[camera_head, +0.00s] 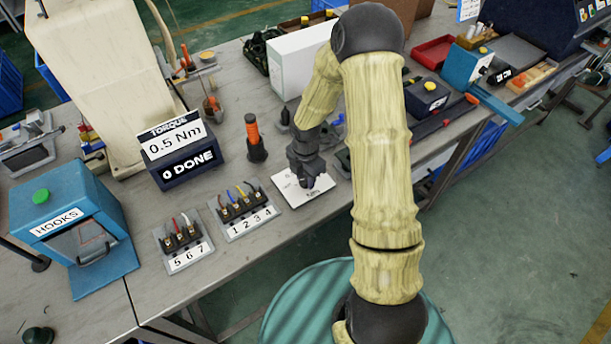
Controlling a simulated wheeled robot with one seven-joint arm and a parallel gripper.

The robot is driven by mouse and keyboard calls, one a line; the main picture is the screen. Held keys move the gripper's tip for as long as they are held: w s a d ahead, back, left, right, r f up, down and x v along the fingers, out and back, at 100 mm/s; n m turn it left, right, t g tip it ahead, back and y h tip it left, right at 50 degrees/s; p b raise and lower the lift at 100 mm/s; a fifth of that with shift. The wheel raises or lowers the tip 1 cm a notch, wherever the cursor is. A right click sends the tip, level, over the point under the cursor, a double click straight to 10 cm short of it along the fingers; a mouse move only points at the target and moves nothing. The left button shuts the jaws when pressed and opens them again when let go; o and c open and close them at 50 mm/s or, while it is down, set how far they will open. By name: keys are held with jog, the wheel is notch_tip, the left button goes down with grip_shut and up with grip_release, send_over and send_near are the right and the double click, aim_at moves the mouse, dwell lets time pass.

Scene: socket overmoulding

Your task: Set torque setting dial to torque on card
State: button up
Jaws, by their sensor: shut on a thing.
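The torque card (175,140) stands on the bench at left centre and reads "TORQUE 0.5 Nm". A dark block below it reads "0 DONE" (188,165). A white plate (290,196) with small dark markings lies on the bench right of the numbered terminal blocks; it appears to be the dial's plate. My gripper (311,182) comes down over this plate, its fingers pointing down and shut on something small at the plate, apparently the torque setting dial. The fingers hide the dial, and its setting cannot be read.
Terminal blocks labelled 1 2 3 4 (247,209) and 5 6 7 (183,243) lie left of the plate. An orange-handled screwdriver (254,138) stands behind. A blue HOOKS box (65,222) is at far left. A white box (298,58) stands behind my arm.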

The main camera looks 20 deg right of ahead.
aim_at(305, 178)
jog(key=m, duration=0.4)
jog(key=shift+m+p, duration=0.3)
jog(key=shift+p, duration=0.1)
jog(key=shift+m, duration=1.9)
jog(key=o, duration=1)
jog(key=shift+r, duration=0.1)
notch_tip(305, 178, up, 17)
jog(key=p, duration=0.1)
